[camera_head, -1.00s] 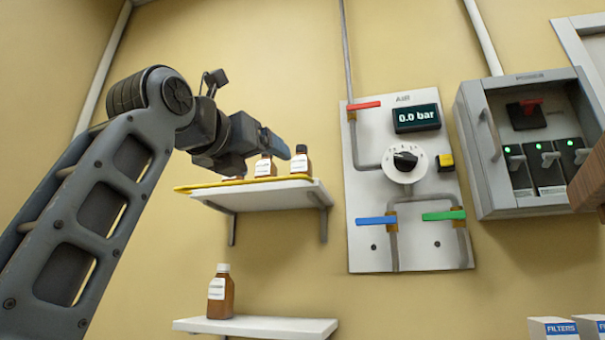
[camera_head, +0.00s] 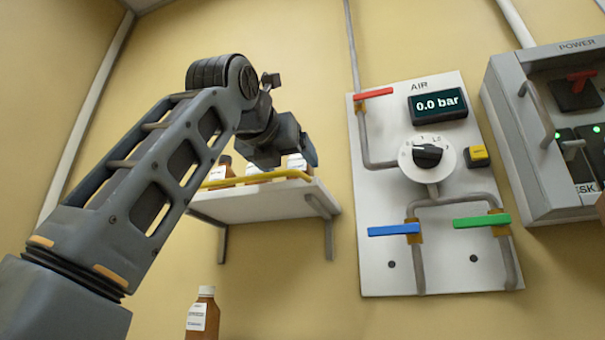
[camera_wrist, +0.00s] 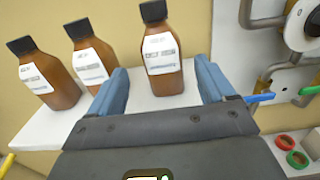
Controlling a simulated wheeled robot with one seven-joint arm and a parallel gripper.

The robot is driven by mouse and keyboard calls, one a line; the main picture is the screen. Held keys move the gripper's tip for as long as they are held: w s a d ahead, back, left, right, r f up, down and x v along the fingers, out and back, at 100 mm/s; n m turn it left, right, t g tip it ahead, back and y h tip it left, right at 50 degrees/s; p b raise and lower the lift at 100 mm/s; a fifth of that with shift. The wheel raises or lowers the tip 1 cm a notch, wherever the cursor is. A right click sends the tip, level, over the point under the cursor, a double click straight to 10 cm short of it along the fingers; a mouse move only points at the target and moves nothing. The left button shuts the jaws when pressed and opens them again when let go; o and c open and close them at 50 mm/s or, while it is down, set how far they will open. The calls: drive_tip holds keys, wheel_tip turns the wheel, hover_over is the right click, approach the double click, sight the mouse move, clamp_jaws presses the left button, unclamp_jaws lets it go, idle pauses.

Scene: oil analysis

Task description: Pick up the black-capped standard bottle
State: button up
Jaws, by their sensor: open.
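Three brown bottles with black caps and white labels stand upright on a white shelf (camera_head: 262,205): a left one (camera_wrist: 44,75), a middle one (camera_wrist: 90,56) and a right one (camera_wrist: 162,62). The label print is too small to read surely. My gripper (camera_wrist: 161,68) is open and empty. In the wrist view its blue fingers frame the lower part of the right bottle; whether they reach around it I cannot tell. In the head view my gripper (camera_head: 308,150) is at the shelf's right part and partly hides the bottles.
A yellow rail (camera_head: 225,181) runs along the shelf's front edge. A white-capped brown bottle (camera_head: 202,314) stands below. Right of the shelf is the air panel (camera_head: 380,270) with coloured levers, then a grey power box (camera_head: 505,150). Red and green rings (camera_wrist: 291,150) show low right in the wrist view.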

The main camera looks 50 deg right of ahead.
sight(296, 166)
drive_tip(key=p+x, duration=0.2)
drive_tip(key=x, duration=0.3)
drive_tip(key=shift+s+d+r, duration=0.15)
drive_tip(key=shift+d, duration=0.35)
drive_tip(key=c, duration=1.1)
drive_tip(key=shift+c, duration=0.2)
